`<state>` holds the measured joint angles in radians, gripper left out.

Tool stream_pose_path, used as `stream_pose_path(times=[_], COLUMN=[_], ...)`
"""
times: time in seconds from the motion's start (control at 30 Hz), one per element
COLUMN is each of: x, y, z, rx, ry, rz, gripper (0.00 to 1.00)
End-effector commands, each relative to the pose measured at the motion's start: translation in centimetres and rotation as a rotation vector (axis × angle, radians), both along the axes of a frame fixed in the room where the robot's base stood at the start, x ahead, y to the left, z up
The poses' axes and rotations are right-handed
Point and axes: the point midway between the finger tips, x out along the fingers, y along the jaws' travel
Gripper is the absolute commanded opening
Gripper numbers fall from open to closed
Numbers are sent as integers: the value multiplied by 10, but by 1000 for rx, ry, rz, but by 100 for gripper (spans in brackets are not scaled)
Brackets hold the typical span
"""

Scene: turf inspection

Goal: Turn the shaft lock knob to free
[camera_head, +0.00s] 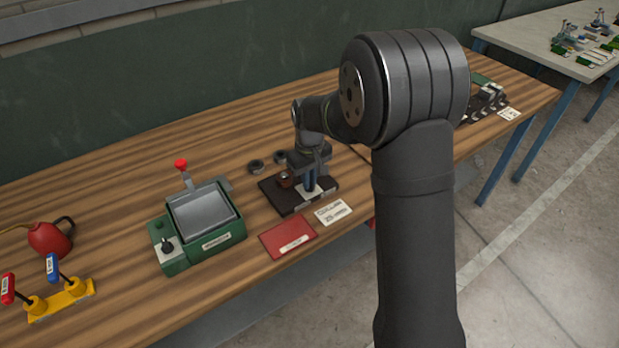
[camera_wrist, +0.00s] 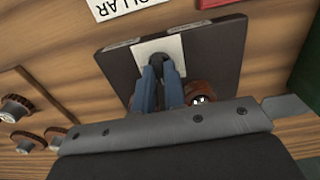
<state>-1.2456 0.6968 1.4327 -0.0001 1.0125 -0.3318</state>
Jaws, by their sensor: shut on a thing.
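A dark base block (camera_head: 292,205) with a white plate (camera_head: 325,187) lies on the bench below my arm. My gripper (camera_head: 310,186) points down at this plate. In the wrist view the blue-grey fingers of my gripper (camera_wrist: 160,66) are shut on a small dark knob (camera_wrist: 157,58) on the white plate (camera_wrist: 172,44). The fingers hide most of the knob, so I cannot read its setting. A copper-brown round part (camera_wrist: 201,90) sits on the block right beside the fingers.
A white card (camera_head: 333,212) and a red booklet (camera_head: 288,238) lie in front of the block. Dark rings (camera_head: 256,166) lie behind it. A green box (camera_head: 215,240) with a red-tipped lever stands to the left, with a red can (camera_head: 48,240) beyond.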

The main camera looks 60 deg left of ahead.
Motion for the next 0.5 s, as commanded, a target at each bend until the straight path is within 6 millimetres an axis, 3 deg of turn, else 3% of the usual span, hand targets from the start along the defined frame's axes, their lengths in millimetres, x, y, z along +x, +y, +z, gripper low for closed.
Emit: stream_pose_path(times=[0.43,0.47,0.5], x=[0,0,0], y=[1,1,1], z=[1,1,1], rx=[3,3,3], ry=[-1,-1,-1], rz=[10,10,10], gripper=[0,15,23])
